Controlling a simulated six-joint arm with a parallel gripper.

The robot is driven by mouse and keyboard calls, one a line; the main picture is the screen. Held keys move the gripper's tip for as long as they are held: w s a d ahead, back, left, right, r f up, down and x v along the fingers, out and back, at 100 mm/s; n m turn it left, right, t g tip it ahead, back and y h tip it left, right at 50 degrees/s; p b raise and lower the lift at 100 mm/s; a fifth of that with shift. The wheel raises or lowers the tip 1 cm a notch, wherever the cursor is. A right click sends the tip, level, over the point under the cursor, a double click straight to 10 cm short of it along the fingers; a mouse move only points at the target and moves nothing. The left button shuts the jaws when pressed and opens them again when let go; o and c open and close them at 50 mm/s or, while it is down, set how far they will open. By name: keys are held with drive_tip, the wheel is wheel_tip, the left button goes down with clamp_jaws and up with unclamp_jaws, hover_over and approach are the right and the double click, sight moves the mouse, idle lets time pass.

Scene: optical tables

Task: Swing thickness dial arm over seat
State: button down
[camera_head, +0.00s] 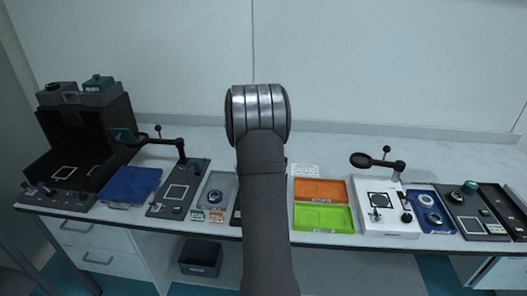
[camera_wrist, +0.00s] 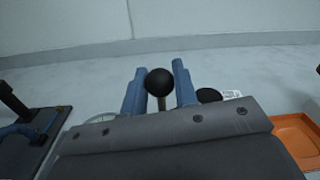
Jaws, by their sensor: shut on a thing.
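My gripper (camera_wrist: 159,82) shows in the wrist view as two blue fingers, one on each side of a black ball knob (camera_wrist: 160,81) on a short pale stem. It is shut on this knob. In the head view my own arm covers the gripper and the knob. The rest of the dial arm and the seat are hidden behind my gripper body. A small dark round part (camera_wrist: 208,95) shows just right of the fingers; I cannot tell whether it belongs to the dial arm. Only a dark sliver of a base (camera_head: 236,212) shows left of my arm.
To the left stand a station with a swing arm (camera_head: 160,142), a blue tray (camera_head: 130,187) and a grey tray (camera_head: 217,192). To the right are orange (camera_head: 320,190) and green (camera_head: 323,218) trays and a white station (camera_head: 390,222) with a raised lens arm. The wall rises behind the bench.

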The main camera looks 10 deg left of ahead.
drive_tip(key=shift+r, duration=0.1)
drive_tip(key=c, duration=1.2)
unclamp_jaws()
drive_tip(key=s, duration=1.1)
drive_tip(key=s+a, duration=0.1)
drive_tip(key=s, duration=0.5)
drive_tip(key=shift+s, duration=0.2)
